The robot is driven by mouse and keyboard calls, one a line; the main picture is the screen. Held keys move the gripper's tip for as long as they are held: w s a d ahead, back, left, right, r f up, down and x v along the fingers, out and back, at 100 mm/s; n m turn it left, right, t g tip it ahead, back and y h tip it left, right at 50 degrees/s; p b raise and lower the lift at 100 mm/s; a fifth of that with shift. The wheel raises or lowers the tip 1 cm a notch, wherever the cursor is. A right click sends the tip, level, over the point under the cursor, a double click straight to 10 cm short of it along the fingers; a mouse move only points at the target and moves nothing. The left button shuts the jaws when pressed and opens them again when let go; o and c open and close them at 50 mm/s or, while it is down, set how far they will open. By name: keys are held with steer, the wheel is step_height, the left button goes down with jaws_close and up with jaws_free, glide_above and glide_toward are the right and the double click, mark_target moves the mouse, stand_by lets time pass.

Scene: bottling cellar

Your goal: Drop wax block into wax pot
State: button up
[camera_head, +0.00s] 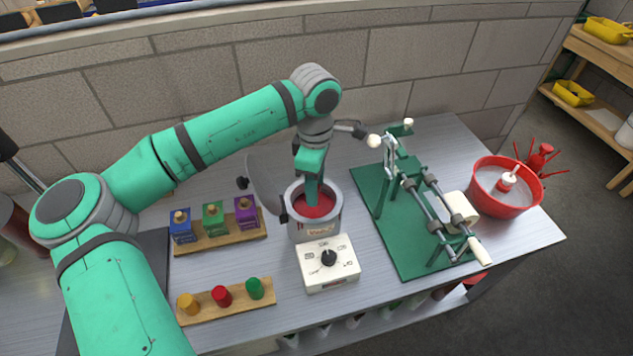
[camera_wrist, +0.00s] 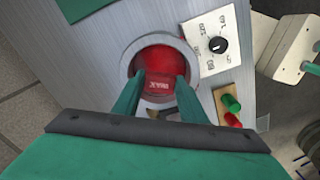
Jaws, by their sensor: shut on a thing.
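The wax pot (camera_head: 301,226) is a grey metal pot with red wax inside, standing in the middle of the table. In the wrist view its round rim (camera_wrist: 136,50) surrounds the red wax. My gripper (camera_head: 311,204) points down into the mouth of the pot. In the wrist view my gripper (camera_wrist: 160,86) is shut on a red wax block (camera_wrist: 160,84) with lettering on its face. The block is over or inside the pot opening; its exact height above the wax is hard to tell. In the head view the block is hidden by my gripper.
A white control box with a dial (camera_head: 328,263) stands in front of the pot. A wooden rack with blue, green and purple blocks (camera_head: 222,239) and a coloured-plug rack (camera_head: 240,311) are left. A green-based machine (camera_head: 400,262) and red basin (camera_head: 496,208) are right.

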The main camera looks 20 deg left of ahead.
steer(key=o, duration=1)
steer(key=shift+c, duration=0.2)
steer(key=shift+o, duration=0.7)
steer(key=shift+a, duration=0.1)
step_height(320, 180, up, 11)
steer(key=shift+f, duration=0.15)
